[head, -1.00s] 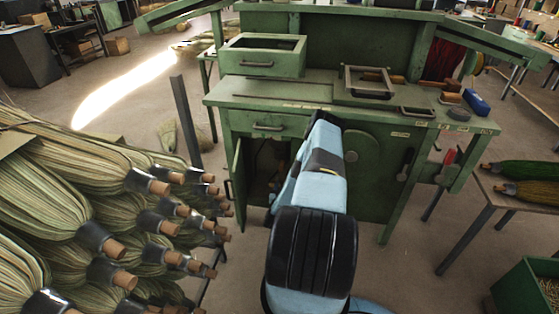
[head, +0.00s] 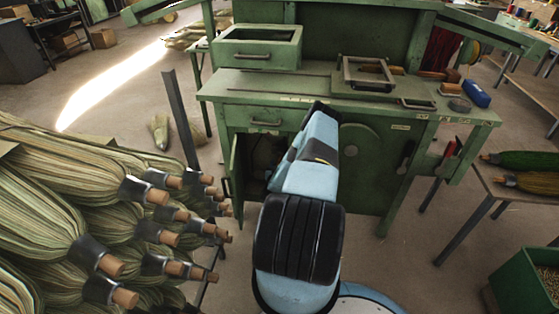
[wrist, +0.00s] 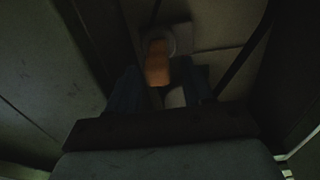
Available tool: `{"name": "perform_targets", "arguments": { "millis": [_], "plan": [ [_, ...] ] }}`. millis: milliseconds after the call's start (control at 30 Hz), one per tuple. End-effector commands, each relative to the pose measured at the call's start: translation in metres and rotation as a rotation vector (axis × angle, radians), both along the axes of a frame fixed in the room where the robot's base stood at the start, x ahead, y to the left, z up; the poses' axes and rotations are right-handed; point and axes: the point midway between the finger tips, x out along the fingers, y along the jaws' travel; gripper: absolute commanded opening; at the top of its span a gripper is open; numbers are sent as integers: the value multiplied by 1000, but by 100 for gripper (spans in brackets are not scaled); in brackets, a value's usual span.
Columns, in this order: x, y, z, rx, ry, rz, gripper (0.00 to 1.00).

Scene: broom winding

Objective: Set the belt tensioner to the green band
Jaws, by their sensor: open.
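The green workbench (head: 365,180) stands ahead in the head view, with its cabinet door (head: 236,182) open at the left. My arm reaches toward the open compartment (head: 262,158) and hides part of it; my gripper is hidden there. In the dark wrist view my gripper (wrist: 160,92) is open, a finger on each side. An orange-brown handle (wrist: 157,68) with a pale round collar at its far end lies between and just beyond the fingers. I cannot tell whether they touch it. A dark belt-like strip (wrist: 247,58) runs diagonally at the right. No green band is discernible.
Dark panels flank the gripper closely, left (wrist: 45,70) and right. In the head view, stacked brooms (head: 90,215) crowd the left beside a dark post (head: 181,115). A side table (head: 520,180) with brooms and a green bin (head: 528,280) stand right.

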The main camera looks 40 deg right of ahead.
Motion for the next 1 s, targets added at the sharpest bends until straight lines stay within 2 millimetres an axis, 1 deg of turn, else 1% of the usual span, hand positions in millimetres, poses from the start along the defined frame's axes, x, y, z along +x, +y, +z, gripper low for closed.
{"name": "perform_targets", "arguments": {
  "millis": [100,300,667,1000],
  "plan": [
    [11,-13,0,-1,-2,-2,51],
    [22,-27,0,-1,1,-2,51],
    [25,-29,0,0,0,0,51],
    [25,-29,0,0,0,0,19]
  ]
}}
